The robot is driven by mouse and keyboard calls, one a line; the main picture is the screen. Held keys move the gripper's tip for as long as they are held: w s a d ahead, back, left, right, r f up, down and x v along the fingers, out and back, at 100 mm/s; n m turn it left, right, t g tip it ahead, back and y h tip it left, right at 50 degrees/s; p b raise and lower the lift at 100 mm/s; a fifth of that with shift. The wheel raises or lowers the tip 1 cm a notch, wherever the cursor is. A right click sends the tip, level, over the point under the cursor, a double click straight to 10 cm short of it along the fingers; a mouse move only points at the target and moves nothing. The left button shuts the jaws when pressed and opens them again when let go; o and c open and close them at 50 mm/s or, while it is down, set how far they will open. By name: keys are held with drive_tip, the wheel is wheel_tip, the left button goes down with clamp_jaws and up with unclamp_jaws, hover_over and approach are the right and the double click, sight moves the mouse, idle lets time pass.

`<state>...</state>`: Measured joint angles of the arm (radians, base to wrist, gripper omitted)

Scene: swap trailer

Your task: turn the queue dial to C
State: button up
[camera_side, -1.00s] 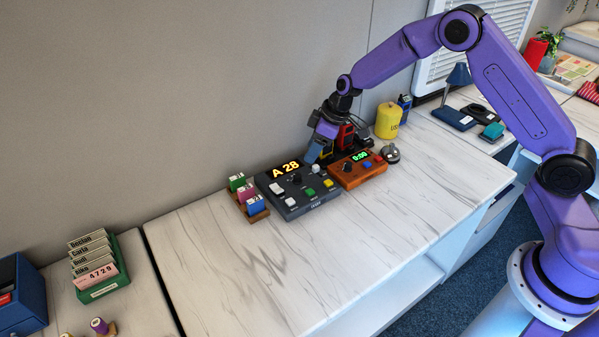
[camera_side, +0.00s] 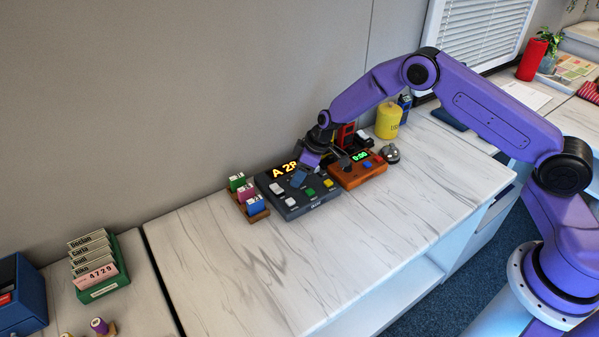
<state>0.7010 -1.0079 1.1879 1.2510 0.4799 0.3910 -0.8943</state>
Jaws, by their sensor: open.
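The queue box (camera_side: 302,209) is a dark grey console on the white marbled counter, tilted toward the front. Its display (camera_side: 283,170) shows amber characters starting "A 2", the last one partly covered by my gripper. White, green and yellow buttons show on its face. The queue dial is hidden behind my gripper. My gripper (camera_side: 298,182) is open and points down over the upper right part of the queue box, at the dial's place. I cannot tell whether its fingers touch the dial.
An orange box (camera_side: 360,179) with a green display stands just right of the queue box. A wooden rack (camera_side: 257,216) with coloured blocks stands close on the left. A silver bell (camera_side: 391,153) and yellow canister (camera_side: 388,120) are farther right. The counter in front is clear.

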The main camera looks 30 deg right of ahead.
clamp_jaws()
drive_tip(key=shift+m, duration=0.3)
drive_tip(key=shift+a+m+t+h, duration=0.2)
drive_tip(key=shift+m+t+h, duration=0.35)
drive_tip(key=shift+m, duration=1.05)
drive_tip(key=shift+s+a+m+h, duration=0.1)
drive_tip(key=shift+m+h, duration=0.65)
drive_tip(key=shift+m, duration=1.05)
drive_tip(key=shift+m+h, duration=0.6)
drive_tip(key=shift+m, duration=1)
drive_tip(key=shift+a+m+h, duration=0.1)
drive_tip(key=shift+m+h, duration=0.4)
drive_tip(key=shift+m, duration=0.8)
drive_tip(key=shift+r+m, duration=0.1)
drive_tip(key=shift+m, duration=0.3)
